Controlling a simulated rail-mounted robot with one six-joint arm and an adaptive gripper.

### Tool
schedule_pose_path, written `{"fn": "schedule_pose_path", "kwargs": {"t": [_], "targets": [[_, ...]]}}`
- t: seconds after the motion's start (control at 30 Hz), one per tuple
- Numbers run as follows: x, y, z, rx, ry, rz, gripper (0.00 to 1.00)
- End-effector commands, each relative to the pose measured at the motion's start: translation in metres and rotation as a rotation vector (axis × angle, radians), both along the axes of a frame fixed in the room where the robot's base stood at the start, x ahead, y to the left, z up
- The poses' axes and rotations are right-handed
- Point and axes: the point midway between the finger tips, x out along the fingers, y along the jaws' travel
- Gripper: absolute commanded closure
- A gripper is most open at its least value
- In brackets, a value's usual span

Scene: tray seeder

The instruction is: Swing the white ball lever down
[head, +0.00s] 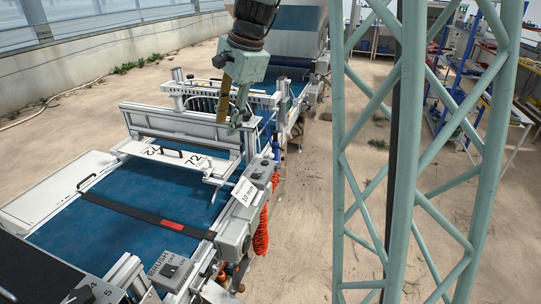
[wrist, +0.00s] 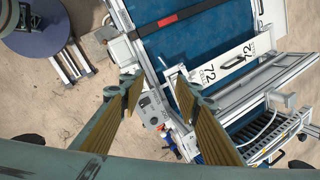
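My gripper (head: 233,105) hangs above the machine's right side in the head view, near the white frame across the belt. In the wrist view my gripper (wrist: 158,85) has its two yellow-padded fingers well apart, with nothing between them. A grey control box (wrist: 152,108) on the machine's side lies below the gap between the fingers. The same box (head: 262,174) shows in the head view, lower than the gripper. I cannot make out the white ball lever for certain in either view; it may be too small or hidden by the fingers.
The tray seeder has a blue belt (head: 135,205) with a black strap (head: 150,214) across it and a white panel marked 72 (head: 172,157). An orange coiled hose (head: 261,230) hangs at its side. A green lattice mast (head: 405,150) stands at right. Sandy floor lies between.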

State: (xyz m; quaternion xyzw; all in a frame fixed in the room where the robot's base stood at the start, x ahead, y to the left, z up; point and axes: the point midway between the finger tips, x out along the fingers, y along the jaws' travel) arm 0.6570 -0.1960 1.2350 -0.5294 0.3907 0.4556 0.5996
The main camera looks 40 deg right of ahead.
Motion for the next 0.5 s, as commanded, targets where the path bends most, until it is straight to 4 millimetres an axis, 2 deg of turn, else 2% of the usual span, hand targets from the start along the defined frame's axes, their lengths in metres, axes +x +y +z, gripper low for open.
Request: {"fn": "schedule_pose_path", "kwargs": {"t": [0.1,0.5], "targets": [[0.017,-0.022,-0.008,0.031,0.011,-0.084,0.70],[0.063,-0.095,-0.046,0.134,0.043,-0.365,0.70]]}}
